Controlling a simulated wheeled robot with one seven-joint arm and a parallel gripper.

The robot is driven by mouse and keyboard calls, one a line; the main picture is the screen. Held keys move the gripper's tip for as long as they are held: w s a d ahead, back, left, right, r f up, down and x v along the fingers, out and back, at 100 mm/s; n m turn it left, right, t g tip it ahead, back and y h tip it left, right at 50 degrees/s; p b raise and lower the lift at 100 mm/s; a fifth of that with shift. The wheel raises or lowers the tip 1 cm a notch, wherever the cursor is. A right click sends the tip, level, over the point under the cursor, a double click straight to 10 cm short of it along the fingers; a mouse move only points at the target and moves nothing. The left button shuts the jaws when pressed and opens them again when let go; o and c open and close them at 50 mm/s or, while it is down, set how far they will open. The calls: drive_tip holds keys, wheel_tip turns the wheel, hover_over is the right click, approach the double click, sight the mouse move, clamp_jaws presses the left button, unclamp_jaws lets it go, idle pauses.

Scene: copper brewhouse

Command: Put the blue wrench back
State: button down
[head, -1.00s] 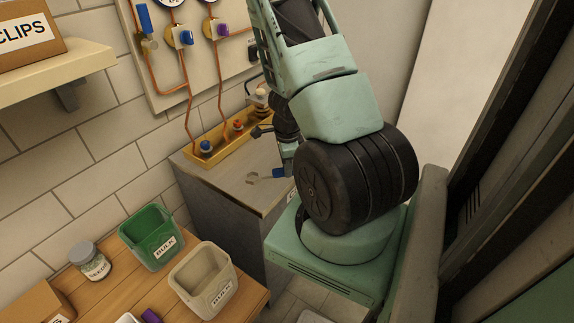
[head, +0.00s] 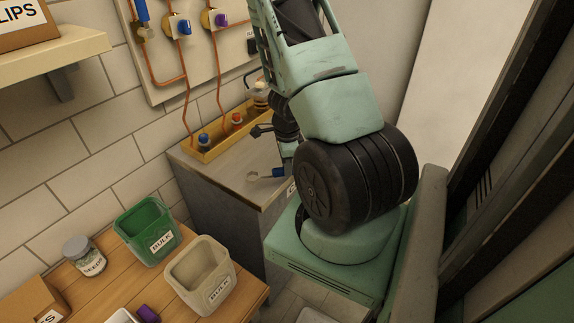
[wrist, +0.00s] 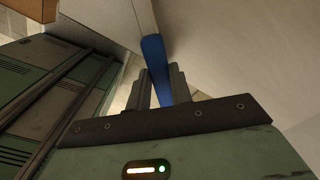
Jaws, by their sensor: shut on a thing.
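The blue wrench shows in the head view with its blue handle (head: 279,172) beside my arm and its grey head pointing left, over the grey cabinet top (head: 215,170). In the wrist view its blue handle (wrist: 153,60) stands between the two fingers of my gripper (wrist: 161,88), which are shut on it. My gripper is mostly hidden behind my own arm in the head view. I cannot tell exactly how high the wrench is above the cabinet top.
A yellow tray (head: 213,151) with blue- and red-topped items lies at the cabinet's back, below a valve panel (head: 166,81). A wooden table (head: 92,279) at lower left bears a green bin (head: 139,242), a beige bin (head: 188,285) and a jar (head: 83,256). A shelf (head: 60,57) juts out upper left.

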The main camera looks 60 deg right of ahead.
drive_tip(key=shift+f+b, duration=0.55)
drive_tip(key=shift+f, duration=0.05)
drive_tip(key=c, duration=1.6)
unclamp_jaws()
drive_tip(key=o, duration=0.5)
drive_tip(key=shift+o, duration=0.2)
drive_tip(key=shift+r, duration=0.1)
drive_tip(key=shift+r+p, duration=3.25)
drive_tip(key=shift+r, duration=0.2)
